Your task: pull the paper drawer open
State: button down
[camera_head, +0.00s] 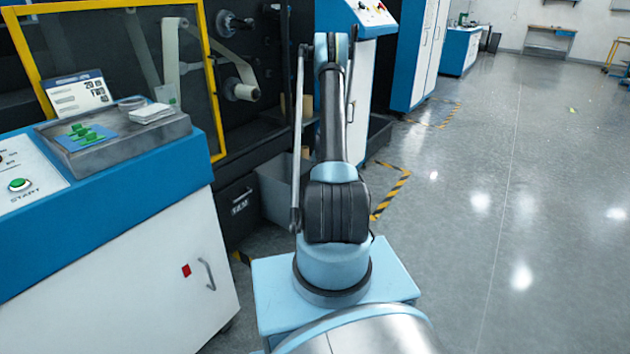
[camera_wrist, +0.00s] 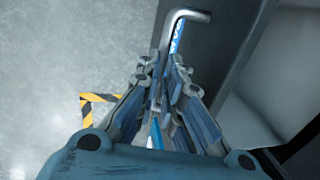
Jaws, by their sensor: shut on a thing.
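In the wrist view my gripper (camera_wrist: 168,82) is shut on a bent metal bar handle (camera_wrist: 177,22). The handle's curved end sticks out beyond the fingertips, and the rest is hidden between the fingers. Behind it is a dark grey front (camera_wrist: 218,38) with a blue and white label, mostly covered by the fingers. In the head view a dark drawer (camera_head: 236,216) with a white label and a small handle sits low in the black machine. I cannot tell whether it is the one I hold. My gripper is hidden in the head view.
A grey bin (camera_head: 279,190) stands beside the dark drawer. A white cabinet (camera_head: 130,275) with a blue top is at the left. Yellow and black floor tape (camera_head: 392,190) runs near the machines. Open floor (camera_head: 520,200) lies to the right.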

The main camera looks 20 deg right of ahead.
jog(key=shift+a+f, duration=0.1)
jog(key=shift+a, duration=0.05)
jog(key=c, duration=1.7)
grip_release()
jog(key=shift+a+f, duration=0.1)
jog(key=shift+f, duration=0.05)
jog(key=r, duration=0.4)
jog(key=s+d+r, duration=0.1)
jog(key=r, duration=0.7)
jog(key=shift+s+d, duration=0.2)
jog(key=shift+s, duration=0.1)
